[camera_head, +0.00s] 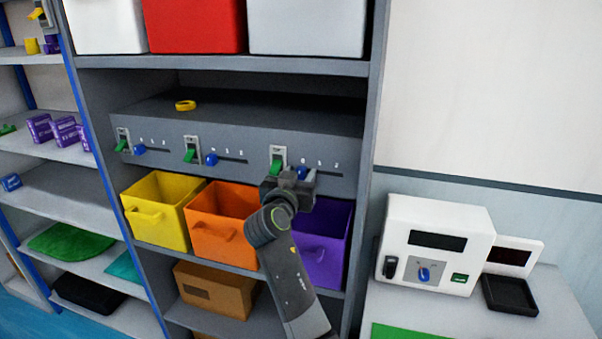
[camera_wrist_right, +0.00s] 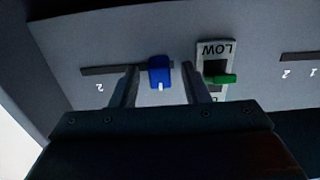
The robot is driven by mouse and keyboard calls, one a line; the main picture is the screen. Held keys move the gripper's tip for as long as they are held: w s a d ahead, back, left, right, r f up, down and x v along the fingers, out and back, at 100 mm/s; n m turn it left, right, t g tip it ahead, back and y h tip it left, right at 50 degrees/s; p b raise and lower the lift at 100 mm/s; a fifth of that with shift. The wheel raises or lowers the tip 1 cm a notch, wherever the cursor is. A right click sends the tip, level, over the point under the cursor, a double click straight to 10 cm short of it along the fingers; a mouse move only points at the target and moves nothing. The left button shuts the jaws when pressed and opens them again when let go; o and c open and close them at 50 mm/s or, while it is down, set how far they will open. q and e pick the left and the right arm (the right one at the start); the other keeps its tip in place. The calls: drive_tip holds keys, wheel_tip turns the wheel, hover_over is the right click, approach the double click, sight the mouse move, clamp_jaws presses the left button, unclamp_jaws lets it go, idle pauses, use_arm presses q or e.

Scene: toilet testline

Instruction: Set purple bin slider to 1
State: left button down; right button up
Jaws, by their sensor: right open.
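The purple bin (camera_head: 322,240) sits at the right end of the bin row, partly hidden by my right arm. Above it, on the grey panel, is a slider with a blue knob (camera_head: 302,173), marked 0, 1, 2. The knob is at the slot's end near the green switch (camera_head: 277,166). My right gripper (camera_head: 290,186) is in front of the panel there. In the right wrist view, which is upside down, the blue knob (camera_wrist_right: 160,71) stands between the open fingers of the gripper (camera_wrist_right: 163,88), apart from both. My left gripper is not in view.
Yellow (camera_head: 157,212) and orange (camera_head: 222,228) bins stand left of the purple one, under similar sliders and switches. A yellow ring (camera_head: 185,105) lies on the panel box. Right of the shelf is a white device (camera_head: 437,245) on a counter.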

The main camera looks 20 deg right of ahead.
sight(319, 171)
drive_tip(key=shift+a, duration=0.1)
drive_tip(key=shift+c, duration=0.3)
clamp_jaws()
drive_tip(key=d, duration=0.1)
drive_tip(key=s+d, duration=0.2)
drive_tip(key=shift+s+d+p, duration=0.25)
drive_tip(key=shift+d+p, duration=0.05)
drive_tip(key=shift+d, duration=0.05)
drive_tip(key=shift+w+a, duration=0.1)
drive_tip(key=shift+a, duration=0.05)
drive_tip(key=shift+o, duration=0.3)
unclamp_jaws()
